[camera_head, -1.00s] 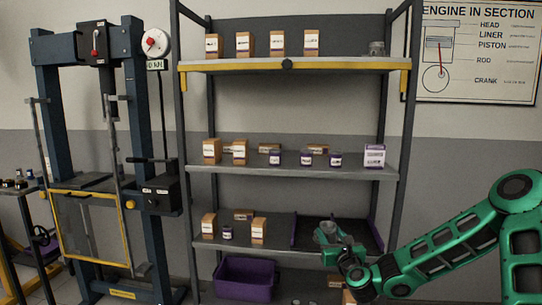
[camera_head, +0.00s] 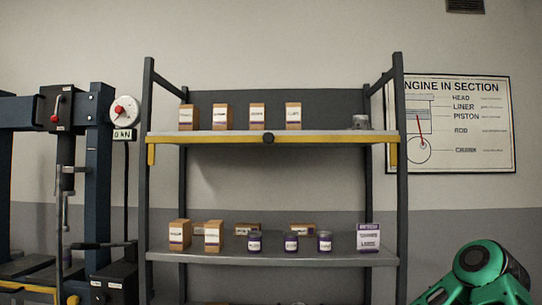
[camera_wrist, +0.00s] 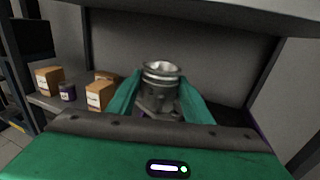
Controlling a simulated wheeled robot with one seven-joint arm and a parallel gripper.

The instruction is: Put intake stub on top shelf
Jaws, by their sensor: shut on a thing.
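The intake stub (camera_wrist: 162,73) is a grey metal piece with a round, ringed open mouth and a wider base. In the wrist view it stands between the green fingers of my gripper (camera_wrist: 160,92), which is shut on it. Its lower part is partly hidden by the gripper body. The top shelf (camera_head: 210,137), with a yellow front edge, shows in the head view. My gripper and the held stub are outside the head view; only a green arm link shows at lower right.
Several boxes (camera_head: 257,116) stand on the top shelf's left and middle, and a small grey metal part (camera_head: 360,122) at its right end. Bare board lies between them. In the wrist view, a shelf underside (camera_wrist: 200,12) is overhead and boxes (camera_wrist: 98,95) stand left.

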